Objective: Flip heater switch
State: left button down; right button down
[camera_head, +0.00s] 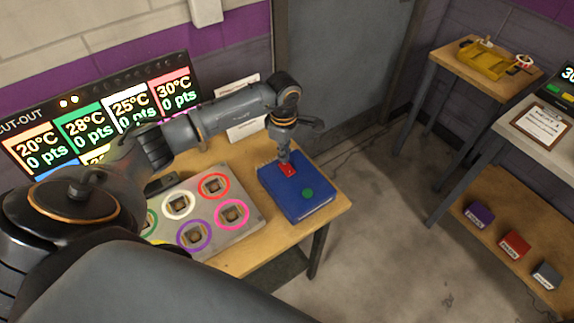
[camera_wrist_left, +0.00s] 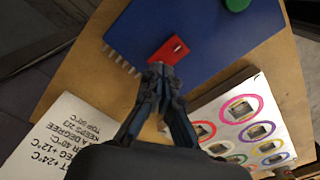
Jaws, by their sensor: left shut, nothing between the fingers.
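The blue heater box (camera_head: 313,203) lies on the wooden table, with a red rocker switch (camera_head: 288,171) and a round green button or light (camera_head: 308,193) on its top. My left gripper (camera_head: 284,158) is shut and empty, pointing down at the red switch. In the left wrist view the closed fingertips (camera_wrist_left: 158,68) are right at the near end of the red switch (camera_wrist_left: 170,50). I cannot tell whether they touch it. The blue box (camera_wrist_left: 205,32) also shows there, with the green round part (camera_wrist_left: 237,4). My right gripper is not in view.
A grey board (camera_head: 257,222) with several coloured rings around square sockets lies beside the box. A lit score screen (camera_head: 100,115) is at the left.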

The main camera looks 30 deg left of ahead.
aim_at(284, 164)
pick_arm(q)
jog(key=shift+f+b, duration=0.95)
jog(key=shift+f, duration=0.05)
dwell(0.4)
jog(key=shift+r, duration=0.15)
jog(key=shift+r+p, duration=2)
jog(key=shift+r, duration=1.4)
